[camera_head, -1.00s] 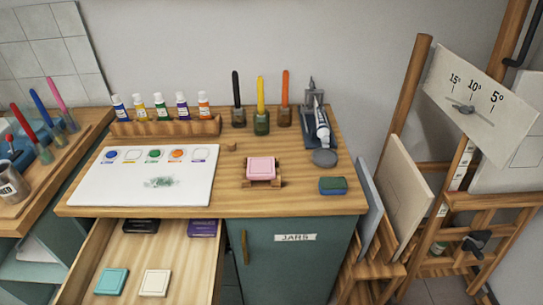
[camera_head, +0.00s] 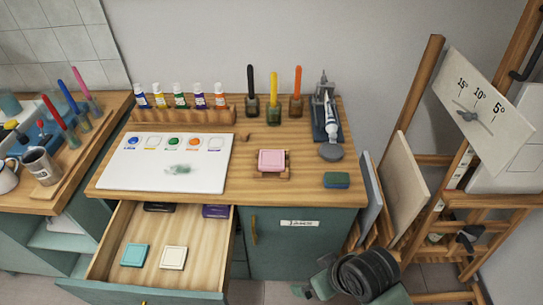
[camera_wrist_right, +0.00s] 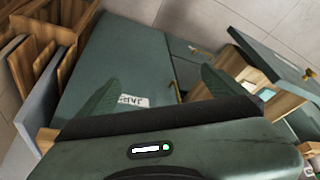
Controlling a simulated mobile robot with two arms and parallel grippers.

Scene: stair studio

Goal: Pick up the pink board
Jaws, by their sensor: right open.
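The pink board (camera_head: 271,160) is a small pink block lying on a little wooden stand (camera_head: 271,174) on the desk top, right of centre in the head view. It does not show in the right wrist view. My right gripper shows in the right wrist view (camera_wrist_right: 160,92) with its two green fingers spread apart and nothing between them. It faces the green cabinet front with the JARS label (camera_wrist_right: 133,101). In the head view my right arm is at the bottom right, below and in front of the desk, well away from the pink board. My left gripper is not in view.
The open drawer (camera_head: 150,225) holds a teal, a cream, a black and a purple block. A blue-green sponge (camera_head: 336,180) lies right of the stand. Brush jars (camera_head: 274,112) stand behind. A white palette sheet (camera_head: 125,172) lies left. Canvases (camera_head: 405,185) and an easel stand at right.

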